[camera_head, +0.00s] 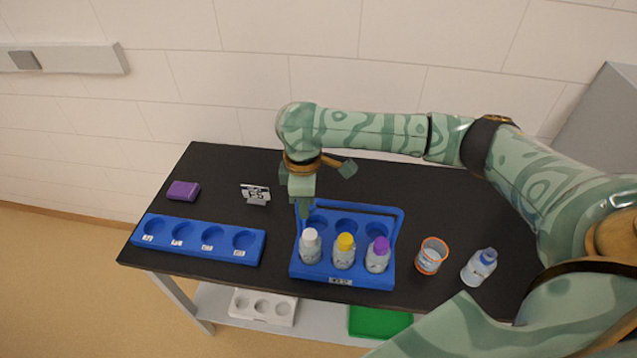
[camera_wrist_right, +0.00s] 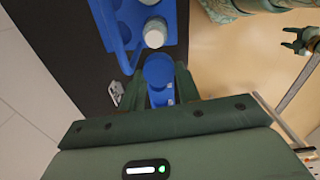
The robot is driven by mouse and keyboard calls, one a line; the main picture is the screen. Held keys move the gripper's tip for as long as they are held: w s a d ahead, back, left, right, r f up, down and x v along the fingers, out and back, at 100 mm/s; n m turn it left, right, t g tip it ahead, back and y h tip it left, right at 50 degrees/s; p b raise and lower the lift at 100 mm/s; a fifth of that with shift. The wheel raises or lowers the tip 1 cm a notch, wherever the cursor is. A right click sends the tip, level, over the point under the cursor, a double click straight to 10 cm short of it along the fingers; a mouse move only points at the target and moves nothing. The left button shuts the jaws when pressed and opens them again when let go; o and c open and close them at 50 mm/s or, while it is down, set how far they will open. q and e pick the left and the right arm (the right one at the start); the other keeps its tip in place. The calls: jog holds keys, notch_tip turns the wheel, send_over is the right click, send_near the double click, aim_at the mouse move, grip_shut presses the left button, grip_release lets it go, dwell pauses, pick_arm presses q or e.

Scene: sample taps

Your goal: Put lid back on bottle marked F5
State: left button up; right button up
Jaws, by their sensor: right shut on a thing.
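My right gripper (camera_head: 303,212) is over the left back part of the blue carrier (camera_head: 343,278). In the right wrist view its fingers are shut on a round blue piece, which looks like a lid (camera_wrist_right: 158,70). In the head view the gripper hides the lid. The carrier holds a white-topped bottle (camera_head: 310,247), a yellow-capped bottle (camera_head: 344,252) and a purple-capped bottle (camera_head: 378,256) in its front row. I cannot read a bottle marking. A small sign reading F5 (camera_head: 256,194) stands behind. My left gripper (camera_wrist_right: 300,42) shows open, far off in the wrist view.
A blue four-hole rack (camera_head: 200,249) lies empty at left, a purple block (camera_head: 183,191) behind it. An orange-rimmed cup (camera_head: 432,256) and a blue-capped bottle (camera_head: 479,268) stand right of the carrier. The carrier's handle (camera_head: 360,208) rises beside my gripper.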

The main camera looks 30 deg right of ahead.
pick_arm(q)
notch_tip(320, 180, down, 13)
jog(key=s+b, duration=0.2)
jog(key=b, duration=1)
jog(key=shift+s+f+g+b, duration=0.2)
jog(key=shift+s+g+b, duration=0.1)
jog(key=shift+g, duration=0.1)
pick_arm(e)
jog(key=s+f+m, duration=0.3)
jog(key=s+m, duration=0.5)
jog(key=m, duration=0.4)
jog(key=shift+s+d+f, duration=0.15)
jog(key=shift+s+d, duration=0.15)
jog(key=shift+s, duration=0.05)
